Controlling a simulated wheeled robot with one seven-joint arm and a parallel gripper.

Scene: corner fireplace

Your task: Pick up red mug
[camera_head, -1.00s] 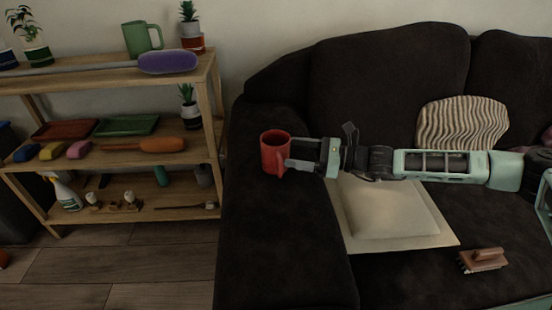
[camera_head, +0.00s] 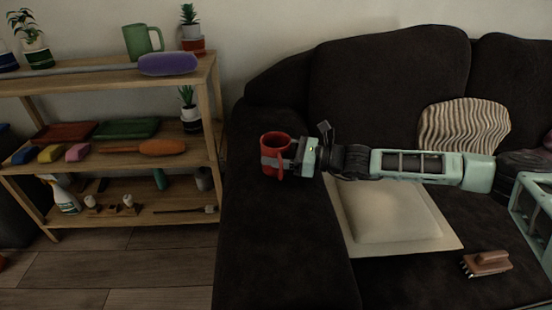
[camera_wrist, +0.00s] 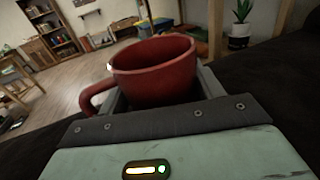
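The red mug (camera_head: 275,142) stands upright on the dark sofa's left armrest. The other finger is hidden behind the mug in the head view. In the wrist view the mug (camera_wrist: 155,75) fills the space between my two fingers, with its handle on the left. The fingers are at or very near its sides; I cannot tell whether they press on it.
The sofa (camera_head: 285,240) bears a beige cushion (camera_head: 390,212), a striped pillow (camera_head: 463,126) and a brown brush (camera_head: 487,262). A wooden shelf (camera_head: 110,80) with several items stands to the left, apart from the armrest.

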